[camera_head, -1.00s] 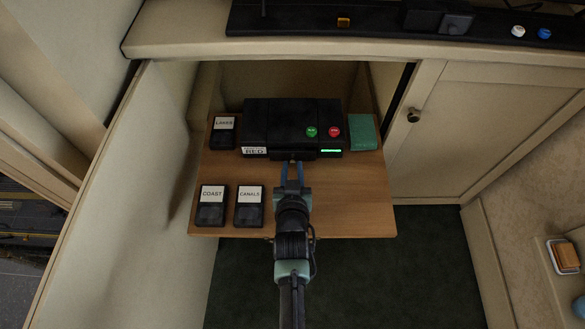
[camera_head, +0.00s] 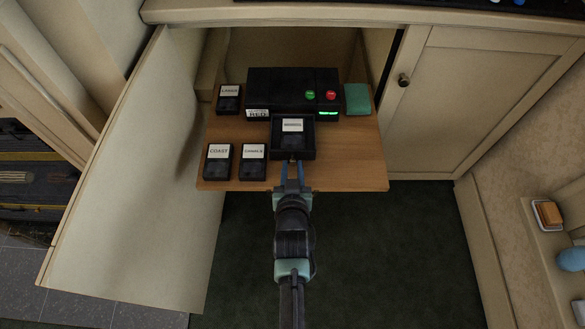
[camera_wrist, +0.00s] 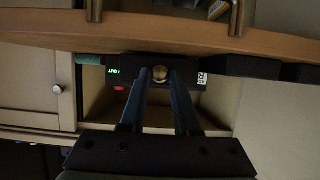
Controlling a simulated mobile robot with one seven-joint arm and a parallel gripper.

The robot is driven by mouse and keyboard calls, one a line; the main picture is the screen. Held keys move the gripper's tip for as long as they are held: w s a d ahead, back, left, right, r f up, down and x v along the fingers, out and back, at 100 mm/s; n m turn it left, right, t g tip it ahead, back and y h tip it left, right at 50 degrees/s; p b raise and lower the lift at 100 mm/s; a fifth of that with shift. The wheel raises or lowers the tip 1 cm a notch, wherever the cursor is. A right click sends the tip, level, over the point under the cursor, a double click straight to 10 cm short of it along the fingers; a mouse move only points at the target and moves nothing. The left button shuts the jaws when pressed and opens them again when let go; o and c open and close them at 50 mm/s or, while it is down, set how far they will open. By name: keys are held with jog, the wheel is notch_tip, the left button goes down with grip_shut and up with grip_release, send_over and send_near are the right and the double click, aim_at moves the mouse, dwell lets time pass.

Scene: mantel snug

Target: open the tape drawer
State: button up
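A black tape player (camera_head: 265,88) with a green and a red button and a lit green display sits on the wooden shelf. Its tape drawer (camera_head: 310,148) stands out toward me over the shelf, with a dark cassette (camera_head: 292,135) bearing a white label in it; the label is too small to read. My gripper (camera_head: 292,172) is at the drawer's front.
Cassettes labelled COAST (camera_head: 218,165) and CANALS (camera_head: 253,163) lie left of the drawer. Another cassette (camera_head: 229,99) and a green box (camera_head: 357,99) flank the player. The wooden shelf (camera_head: 350,160) is clear at right. An open cabinet door (camera_head: 140,180) stands at left.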

jog(key=o, duration=0.3)
jog(key=shift+o, duration=0.2)
jog(key=p+v, duration=0.3)
jog(key=v, duration=1)
jog(key=shift+w+r, duration=0.1)
jog(key=shift+w, duration=0.05)
